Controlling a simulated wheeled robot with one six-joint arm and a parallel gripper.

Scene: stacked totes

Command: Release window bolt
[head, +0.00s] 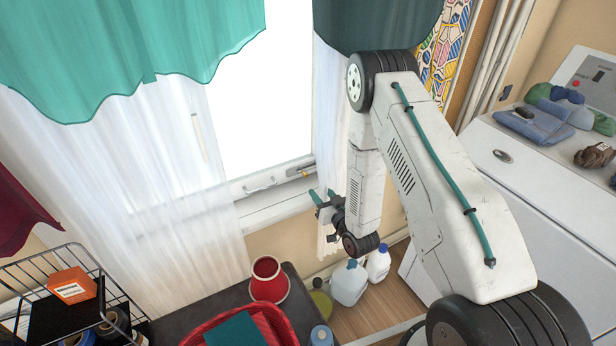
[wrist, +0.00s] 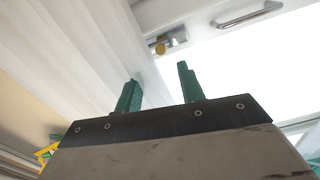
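The window bolt (head: 300,171) is a small metal fitting with a brass knob at the lower right corner of the white window frame. In the wrist view the bolt (wrist: 173,41) sits above my fingertips, with its round brass knob (wrist: 160,48) at its left end. My gripper (head: 320,198) is just below and right of the bolt in the head view. Its two green fingers (wrist: 157,80) stand apart with nothing between them, and a gap shows between them and the bolt. A metal handle (head: 261,187) is on the window's lower rail; it also shows in the wrist view (wrist: 247,15).
Sheer white curtains (head: 165,190) hang left and right of the bright pane. A dark table with a red vase (head: 268,282) and a red tote (head: 215,325) stands below. A wire basket (head: 60,270) is at left. A white appliance (head: 535,190) stands at right.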

